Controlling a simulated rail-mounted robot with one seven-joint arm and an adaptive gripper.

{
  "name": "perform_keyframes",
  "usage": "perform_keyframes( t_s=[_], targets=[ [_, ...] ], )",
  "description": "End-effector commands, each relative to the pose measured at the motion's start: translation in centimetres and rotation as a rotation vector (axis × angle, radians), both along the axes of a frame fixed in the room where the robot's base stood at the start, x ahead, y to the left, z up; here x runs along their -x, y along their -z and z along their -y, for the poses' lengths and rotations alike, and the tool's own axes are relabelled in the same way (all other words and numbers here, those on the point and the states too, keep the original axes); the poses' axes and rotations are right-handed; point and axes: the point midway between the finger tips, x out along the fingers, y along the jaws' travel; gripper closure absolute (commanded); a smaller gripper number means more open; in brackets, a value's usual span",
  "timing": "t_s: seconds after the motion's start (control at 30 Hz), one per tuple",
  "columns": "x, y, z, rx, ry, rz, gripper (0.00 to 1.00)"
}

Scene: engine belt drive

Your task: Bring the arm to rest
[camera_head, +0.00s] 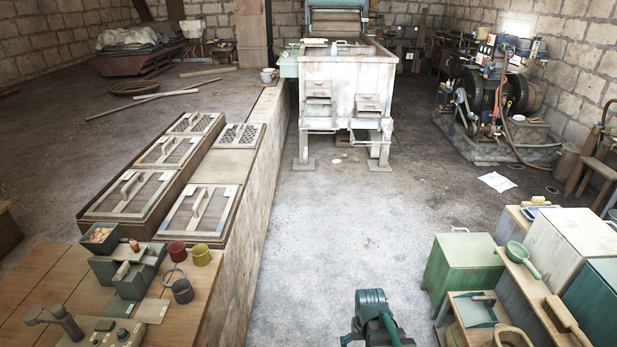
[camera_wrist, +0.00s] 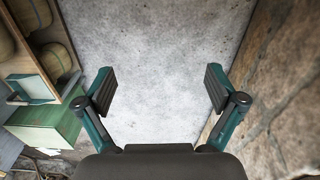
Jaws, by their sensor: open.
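My arm shows in the head view as a teal and dark shape at the bottom edge, a little right of centre, over the concrete floor. In the wrist view my gripper (camera_wrist: 160,90) has its two dark-padded fingers spread wide apart, with nothing between them. Bare grey floor (camera_wrist: 160,45) lies behind the gap. The fingers touch nothing that I can see. The engine with its wheels and belt drive (camera_head: 490,95) stands far off at the right wall in the head view.
A green box (camera_head: 462,270) and shelves stand at right; the green box also shows in the wrist view (camera_wrist: 48,122). A stone ledge (camera_head: 255,200) with mesh-topped frames and a wooden bench (camera_head: 45,280) run along the left. A white machine (camera_head: 345,85) stands at the back. The middle floor is clear.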

Motion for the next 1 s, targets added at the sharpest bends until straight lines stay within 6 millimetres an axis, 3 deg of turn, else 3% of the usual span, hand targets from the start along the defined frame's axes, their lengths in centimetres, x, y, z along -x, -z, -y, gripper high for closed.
perform_keyframes(
  t_s=[0.03, 0.07, 0.27, 0.47, 0.8, 1.0],
  targets=[
    [2.1, 0.1, 1.2, 0.0, 0.041, -0.002, 0.06],
    [2.9, 0.1, 1.8, 0.0, 0.066, -0.001, 0.06],
    [5.2, 4.1, 1.3, 0.002, 0.05, -0.087, 0.06],
    [9.8, 8.0, 1.3, 0.005, 0.049, -0.189, 0.06],
    [22.0, 15.4, 1.3, 0.01, 0.048, -0.431, 0.06],
    [28.1, 17.7, 1.2, 0.012, 0.048, -0.543, 0.06]
  ],
)
